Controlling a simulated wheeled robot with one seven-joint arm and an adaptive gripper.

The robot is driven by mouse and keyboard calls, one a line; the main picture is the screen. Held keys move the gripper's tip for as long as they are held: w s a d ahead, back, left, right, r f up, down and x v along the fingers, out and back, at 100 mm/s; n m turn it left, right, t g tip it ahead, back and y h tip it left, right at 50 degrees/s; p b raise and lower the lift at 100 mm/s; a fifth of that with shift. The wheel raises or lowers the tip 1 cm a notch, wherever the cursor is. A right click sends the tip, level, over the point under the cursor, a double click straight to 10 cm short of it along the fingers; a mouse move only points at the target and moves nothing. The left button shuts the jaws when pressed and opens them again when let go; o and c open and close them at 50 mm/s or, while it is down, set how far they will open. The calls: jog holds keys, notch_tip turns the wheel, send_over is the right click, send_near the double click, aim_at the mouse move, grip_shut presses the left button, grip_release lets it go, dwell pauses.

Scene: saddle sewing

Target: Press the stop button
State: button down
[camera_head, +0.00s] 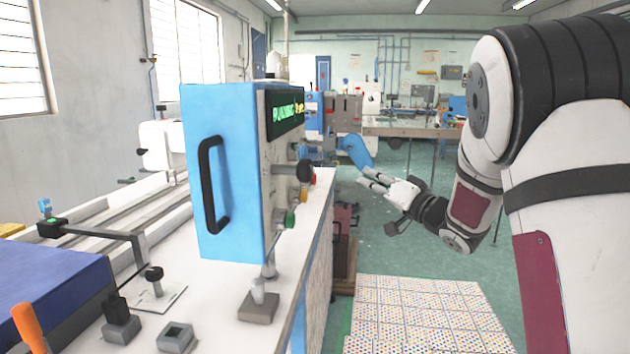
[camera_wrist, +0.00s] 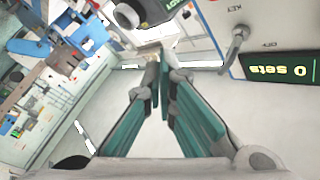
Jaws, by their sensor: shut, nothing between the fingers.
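A blue control box (camera_head: 222,165) stands on the white machine table in the head view. Its panel faces right and is seen at a steep slant. A red button (camera_head: 312,178) shows small on that panel, beyond a black knob (camera_head: 304,171), a yellow button (camera_head: 304,193) and a green knob (camera_head: 290,219). I cannot read any stop label. My gripper (camera_head: 366,177) is in the air right of the panel, apart from it, pointing left. In the wrist view my gripper (camera_wrist: 160,68) has its fingertips together and empty. No red button is clear there.
The panel's display (camera_wrist: 281,70) and a key switch (camera_wrist: 236,42) show at the upper right of the wrist view. A black handle (camera_head: 212,185) juts from the box's near side. Open green floor (camera_head: 400,240) lies right of the white table (camera_head: 222,290).

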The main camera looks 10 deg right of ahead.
jog(key=w+a, duration=0.2)
jog(key=a, duration=0.5)
jog(key=shift+w+a, duration=0.25)
jog(key=shift+a, duration=0.3)
dwell(1.1)
jog(key=shift+w+a, duration=0.1)
jog(key=shift+a, duration=0.15)
jog(key=shift+w+a+b, duration=0.15)
jog(key=shift+a+b, duration=0.2)
jog(key=shift+a, duration=0.2)
dwell(0.9)
jog(key=shift+d, duration=0.1)
jog(key=shift+s+d, duration=0.3)
jog(key=shift+d, duration=0.5)
jog(key=shift+s+d, duration=0.25)
jog(key=shift+d, duration=0.55)
jog(key=shift+s+d, duration=0.25)
jog(key=shift+d, duration=0.5)
jog(key=shift+s+d, duration=0.25)
jog(key=shift+d, duration=0.55)
